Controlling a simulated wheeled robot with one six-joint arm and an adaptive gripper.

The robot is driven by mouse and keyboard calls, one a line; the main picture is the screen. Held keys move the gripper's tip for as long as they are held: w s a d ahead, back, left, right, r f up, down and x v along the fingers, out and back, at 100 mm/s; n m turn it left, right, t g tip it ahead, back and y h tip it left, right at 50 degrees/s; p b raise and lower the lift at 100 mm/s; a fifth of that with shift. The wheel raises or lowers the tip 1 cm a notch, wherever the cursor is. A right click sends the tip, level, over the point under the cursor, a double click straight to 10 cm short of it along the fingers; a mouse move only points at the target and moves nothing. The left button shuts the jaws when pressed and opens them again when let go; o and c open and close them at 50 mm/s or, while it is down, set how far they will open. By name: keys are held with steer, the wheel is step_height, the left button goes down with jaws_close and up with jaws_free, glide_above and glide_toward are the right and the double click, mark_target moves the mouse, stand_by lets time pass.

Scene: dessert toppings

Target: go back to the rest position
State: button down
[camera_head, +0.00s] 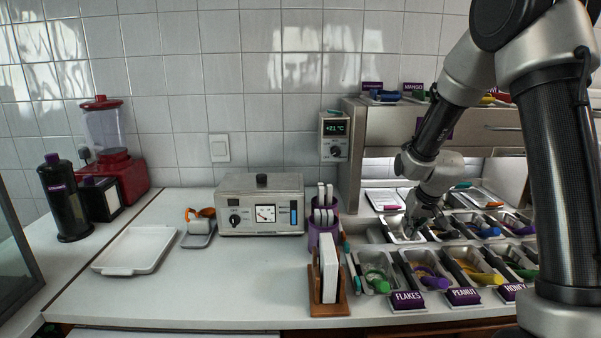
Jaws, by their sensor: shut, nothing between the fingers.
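My gripper (411,232) is at the end of my arm on the right, pointing down over the back row of topping pans. It is small and partly blurred in this view, and its fingers look closed with nothing held. It is low over a metal pan (392,236) in the back row; I cannot tell whether it touches the pan.
Topping pans with coloured scoops, such as a green scoop (377,280) and a purple scoop (434,279), crowd the right counter. A metal shelf (372,130) stands behind. A card holder (328,280) stands left of the pans. A white tray (136,250) lies left.

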steer(key=s+r, duration=0.6)
steer(key=s, duration=0.5)
steer(key=s+d+r, duration=0.1)
steer(key=s+r, duration=0.6)
steer(key=s, duration=0.4)
steer(key=s+d+r, duration=0.1)
steer(key=s+r, duration=0.6)
steer(key=s, duration=0.4)
steer(key=shift+w+a+g, duration=0.1)
steer(key=shift+g, duration=0.2)
